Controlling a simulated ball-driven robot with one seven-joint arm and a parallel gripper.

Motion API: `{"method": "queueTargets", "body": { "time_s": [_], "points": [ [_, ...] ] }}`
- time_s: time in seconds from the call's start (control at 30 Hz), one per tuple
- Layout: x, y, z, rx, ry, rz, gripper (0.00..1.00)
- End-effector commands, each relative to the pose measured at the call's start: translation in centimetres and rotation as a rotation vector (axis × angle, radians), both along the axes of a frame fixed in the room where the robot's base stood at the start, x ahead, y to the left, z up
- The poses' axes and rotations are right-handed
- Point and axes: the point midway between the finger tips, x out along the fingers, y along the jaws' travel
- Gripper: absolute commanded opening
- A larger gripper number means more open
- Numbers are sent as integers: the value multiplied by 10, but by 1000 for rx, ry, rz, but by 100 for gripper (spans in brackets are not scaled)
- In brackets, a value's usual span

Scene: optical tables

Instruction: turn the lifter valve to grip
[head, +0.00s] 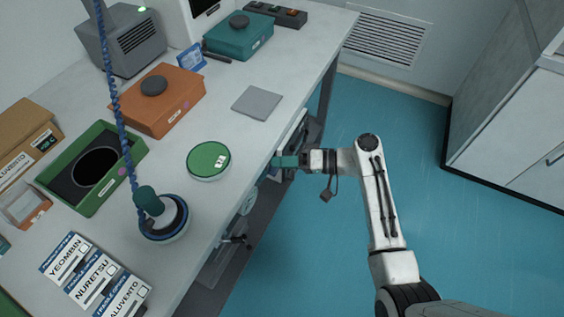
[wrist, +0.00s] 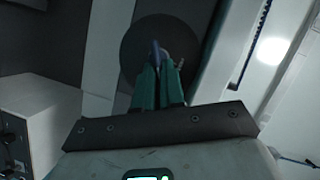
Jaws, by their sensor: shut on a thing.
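In the wrist view my gripper (wrist: 160,68) is shut on a small blue-grey lever (wrist: 156,48), which looks like the handle of the lifter valve. The lever stands in front of a dark round disc (wrist: 140,40). Its lower part is hidden between the fingers, and its exact angle and any markings are too dark to read. In the head view the lever is hidden. The vacuum lifter (head: 150,201), with its blue coiled hose, stands on the table at the left.
The white table (head: 225,110) holds a round green-topped disc (head: 209,159), a grey plate (head: 257,103), an orange box (head: 174,112), a green box (head: 55,187) with a dark round opening and several name cards (head: 97,272). Blue floor (head: 430,210) is clear to the right.

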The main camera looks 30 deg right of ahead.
Motion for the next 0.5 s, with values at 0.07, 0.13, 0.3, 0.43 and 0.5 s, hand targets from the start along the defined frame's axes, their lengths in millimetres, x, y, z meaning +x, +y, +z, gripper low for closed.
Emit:
{"method": "queueTargets", "body": {
  "time_s": [0.07, 0.13, 0.3, 0.43, 0.5],
  "points": [
    [1, -1, -2, 57, 41, -2, 0],
    [2, -2, -3, 107, 76, -3, 0],
    [2, -2, -6, 216, 157, -2, 0],
    [2, -3, -8, 282, 204, -3, 0],
    [2, -3, -8, 310, 225, -3, 0]
  ]
}}
